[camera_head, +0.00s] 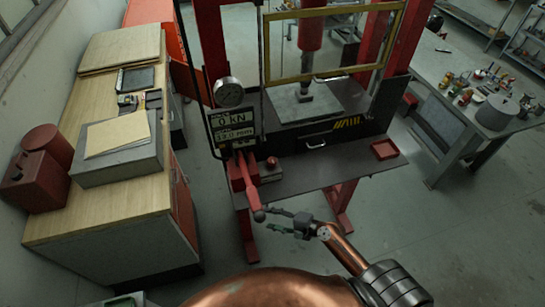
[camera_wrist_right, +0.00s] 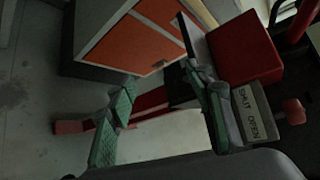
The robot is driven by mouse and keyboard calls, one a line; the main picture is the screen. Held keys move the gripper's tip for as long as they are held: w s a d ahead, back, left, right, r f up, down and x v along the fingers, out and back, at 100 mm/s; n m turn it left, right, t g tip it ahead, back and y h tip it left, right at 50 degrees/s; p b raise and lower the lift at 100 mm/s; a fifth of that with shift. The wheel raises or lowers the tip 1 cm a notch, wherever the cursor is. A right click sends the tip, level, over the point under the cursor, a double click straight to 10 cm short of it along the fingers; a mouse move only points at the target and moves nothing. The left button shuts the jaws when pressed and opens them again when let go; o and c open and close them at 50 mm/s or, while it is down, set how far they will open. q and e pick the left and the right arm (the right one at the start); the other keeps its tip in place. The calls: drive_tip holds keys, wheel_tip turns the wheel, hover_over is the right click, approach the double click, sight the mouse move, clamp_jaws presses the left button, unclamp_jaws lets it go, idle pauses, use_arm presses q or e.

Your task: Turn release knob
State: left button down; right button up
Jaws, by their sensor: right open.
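The release knob (camera_head: 271,162) is a small round red knob on the press bench, just right of the red pump lever (camera_head: 251,185). In the right wrist view the red knob (camera_wrist_right: 292,110) is at the right edge, beside a pale plate (camera_wrist_right: 252,113) marked SHUT and OPEN. My right gripper (camera_head: 276,220) is open and empty, in front of the bench and nearer me than the knob, close to the lever's dark ball end. Its green-padded fingers (camera_wrist_right: 160,85) are spread apart in the wrist view, left of the knob. My left gripper is not seen.
The red press frame (camera_head: 208,45) stands behind the bench, with a gauge (camera_head: 228,92) and a display (camera_head: 232,125). A small red tray (camera_head: 384,149) sits on the bench's right. A wooden-topped cabinet (camera_head: 100,210) is left, a cluttered worktable (camera_head: 440,115) right.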

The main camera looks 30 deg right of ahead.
drive_tip(key=w+r+m, duration=0.1)
drive_tip(key=r+m, duration=0.1)
drive_tip(key=w+d+r+m+t, duration=0.1)
drive_tip(key=r+m, duration=0.1)
drive_tip(key=w+d+r+m+t, duration=0.1)
drive_tip(key=w+r+m, duration=0.1)
drive_tip(key=r, duration=0.1)
drive_tip(key=shift+d, duration=0.15)
drive_tip(key=m+t+h, duration=0.4)
drive_tip(key=m, duration=0.8)
approach(272, 161)
drive_tip(key=w, duration=0.1)
drive_tip(key=w+f, duration=0.1)
drive_tip(key=w, duration=0.1)
drive_tip(key=shift+w+p, duration=0.1)
drive_tip(key=shift+p, duration=0.3)
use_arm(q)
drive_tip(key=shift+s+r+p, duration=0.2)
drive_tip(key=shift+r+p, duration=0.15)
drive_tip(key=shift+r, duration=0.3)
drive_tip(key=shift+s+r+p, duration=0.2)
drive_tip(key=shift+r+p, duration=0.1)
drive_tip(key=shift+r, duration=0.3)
use_arm(e)
drive_tip(key=x, duration=0.7)
drive_tip(key=shift+w, duration=0.2)
drive_tip(key=shift+c, duration=0.2)
